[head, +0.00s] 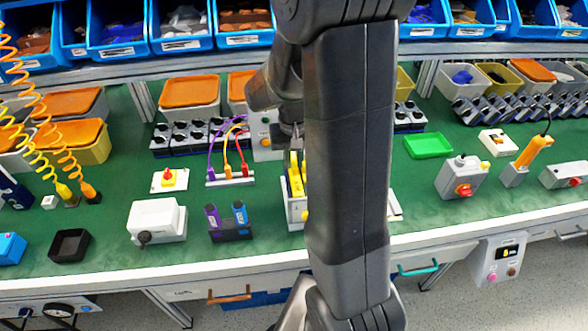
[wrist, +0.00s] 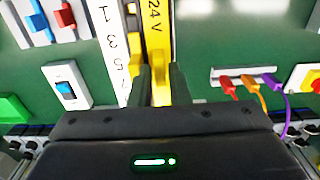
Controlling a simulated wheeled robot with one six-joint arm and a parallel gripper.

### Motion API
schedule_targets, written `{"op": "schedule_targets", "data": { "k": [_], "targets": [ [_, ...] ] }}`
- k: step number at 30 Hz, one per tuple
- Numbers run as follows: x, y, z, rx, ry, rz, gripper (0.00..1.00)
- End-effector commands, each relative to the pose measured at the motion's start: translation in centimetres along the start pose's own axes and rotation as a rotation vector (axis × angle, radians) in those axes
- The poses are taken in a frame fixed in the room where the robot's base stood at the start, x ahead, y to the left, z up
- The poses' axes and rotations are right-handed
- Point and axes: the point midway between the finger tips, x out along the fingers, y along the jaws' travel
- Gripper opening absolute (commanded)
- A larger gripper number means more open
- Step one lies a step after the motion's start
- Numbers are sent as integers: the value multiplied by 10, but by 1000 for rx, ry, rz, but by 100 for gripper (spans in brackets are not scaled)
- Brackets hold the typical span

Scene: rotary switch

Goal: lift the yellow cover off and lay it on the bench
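The yellow cover (wrist: 158,30) fills the top middle of the wrist view and bears the marking "24 V". A yellow part of it comes down between the two dark fingers of my gripper (wrist: 161,84). The fingers stand close together, one on each side of this part, with no clear gap, so my gripper looks shut on it. In the head view the yellow cover (head: 294,178) is upright on a pale box (head: 297,211), just below my gripper (head: 291,139). My arm hides the right part of the cover and box there.
The green bench (head: 115,205) is crowded. A purple and blue pair of plugs in a dark holder (head: 231,231) and a white box with a dark knob (head: 157,221) stand left of the cover. A grey box with a red knob (head: 464,178) stands right. Bare green bench shows around (head: 425,195).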

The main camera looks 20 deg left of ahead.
Motion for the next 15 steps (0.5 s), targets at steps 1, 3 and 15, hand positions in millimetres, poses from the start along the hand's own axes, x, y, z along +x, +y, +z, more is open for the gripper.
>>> {"op": "schedule_targets", "data": {
  "k": [1,3,15],
  "targets": [
    [4,0,0,0,-2,1,16],
    [7,0,0,0,0,0,16],
    [8,0,0,0,1,0,0]
  ]
}}
